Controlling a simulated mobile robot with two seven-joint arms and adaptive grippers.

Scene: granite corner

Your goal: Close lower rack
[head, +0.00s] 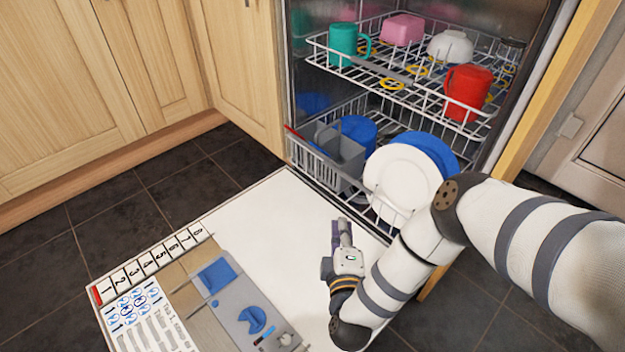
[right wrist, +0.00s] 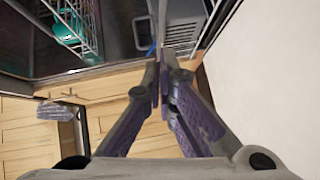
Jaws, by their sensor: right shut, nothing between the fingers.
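The lower rack (head: 318,172) is a white wire basket inside the open dishwasher. Its front edge shows near the inner end of the lowered door. It holds a grey cutlery basket (head: 345,160), a blue dish (head: 358,132), a white plate (head: 400,180) and a blue plate (head: 440,150) behind it. My right gripper (head: 342,232) is over the door, in front of the rack and apart from it in the head view. In the right wrist view its fingers (right wrist: 160,82) are together and empty. My right arm hides part of the rack's right side. My left gripper is not in view.
The dishwasher door (head: 270,230) lies open and flat, its white inner side bare near the rack. The upper rack (head: 370,75) holds a green mug (head: 343,42), a red mug (head: 467,90), a pink dish and a white bowl. Wooden cabinets (head: 70,80) stand at left.

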